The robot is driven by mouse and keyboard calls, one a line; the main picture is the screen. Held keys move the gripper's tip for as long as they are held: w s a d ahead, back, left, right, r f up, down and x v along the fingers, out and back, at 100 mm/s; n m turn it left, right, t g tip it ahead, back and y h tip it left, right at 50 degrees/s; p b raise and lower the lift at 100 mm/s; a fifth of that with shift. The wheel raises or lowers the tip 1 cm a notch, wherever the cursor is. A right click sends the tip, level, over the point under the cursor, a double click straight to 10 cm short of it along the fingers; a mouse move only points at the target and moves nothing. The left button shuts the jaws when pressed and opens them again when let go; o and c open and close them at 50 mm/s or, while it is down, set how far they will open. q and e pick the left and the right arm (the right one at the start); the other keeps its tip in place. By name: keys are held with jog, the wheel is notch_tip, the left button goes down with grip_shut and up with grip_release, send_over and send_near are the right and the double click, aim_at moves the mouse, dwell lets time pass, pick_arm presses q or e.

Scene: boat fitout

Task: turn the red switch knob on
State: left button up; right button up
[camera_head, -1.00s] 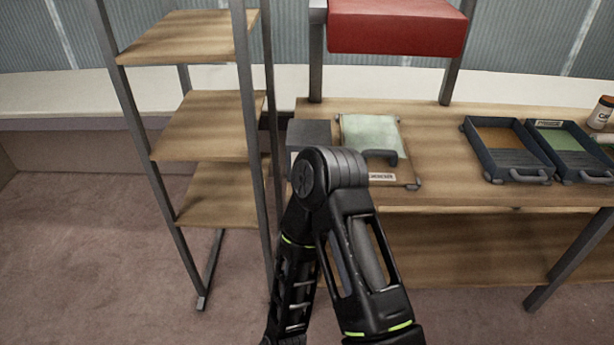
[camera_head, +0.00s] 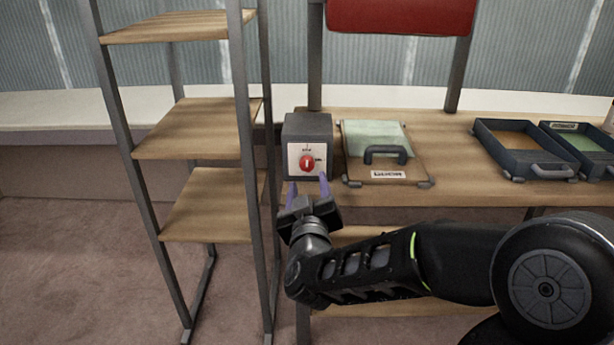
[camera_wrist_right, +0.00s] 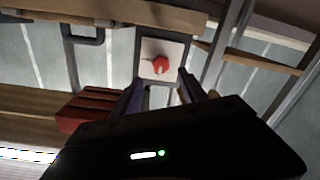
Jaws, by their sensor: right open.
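The red switch knob (camera_head: 307,163) sits on a white plate on the front of a dark grey box (camera_head: 308,128) at the left end of the workbench. A light mark on the knob stands about upright in the head view. My right gripper (camera_head: 308,182) is open and empty, its fingers just below and in front of the knob, apart from it. In the right wrist view the red knob (camera_wrist_right: 160,64) shows beyond the two fingers (camera_wrist_right: 160,92), on its white plate. My left gripper is not in view.
A shelf rack (camera_head: 197,128) stands close left of the box. A lidded case with a dark handle (camera_head: 385,155) lies right of it on the bench (camera_head: 450,130). Dark trays (camera_head: 525,150) stand further right. A red panel (camera_head: 400,15) hangs above.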

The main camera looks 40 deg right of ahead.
aim_at(307, 166)
jog(key=shift+b+x, duration=0.45)
jog(key=shift+x, duration=3.5)
jog(key=shift+f, duration=0.1)
jog(key=shift+a, duration=0.1)
grip_shut()
